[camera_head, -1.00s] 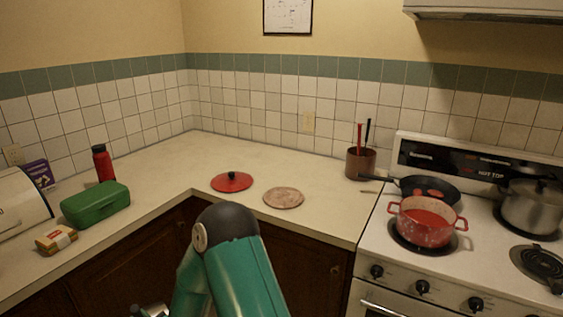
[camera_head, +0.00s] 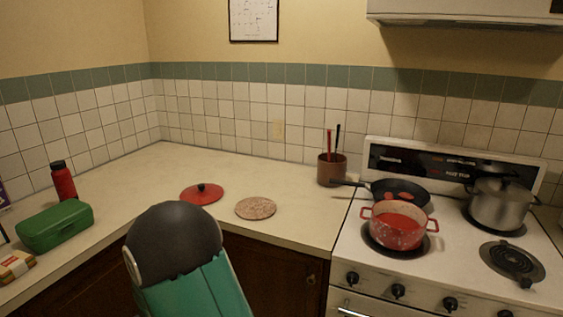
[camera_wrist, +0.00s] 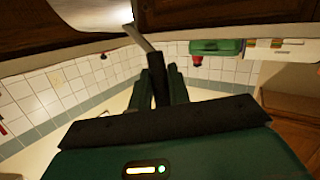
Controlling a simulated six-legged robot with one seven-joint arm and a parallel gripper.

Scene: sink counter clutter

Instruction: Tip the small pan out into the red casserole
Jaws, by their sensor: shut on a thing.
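The red casserole (camera_head: 398,232) stands upright on the front left burner of the stove, with red contents inside. My gripper (camera_wrist: 163,82) shows in the wrist view, shut on the dark handle of the small pan (camera_wrist: 92,14). The pan's pale metal body is at the upper left of that upside-down view, partly cut off by the frame, and what it holds cannot be made out. In the head view only my teal arm shows; the gripper and small pan are out of that view, well apart from the casserole.
A black frying pan (camera_head: 395,187) with red pieces sits just behind the casserole, handle pointing left. A steel pot (camera_head: 500,208) is at the right rear. A red lid (camera_head: 202,194), a round trivet (camera_head: 256,208) and a utensil crock (camera_head: 331,172) are on the counter.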

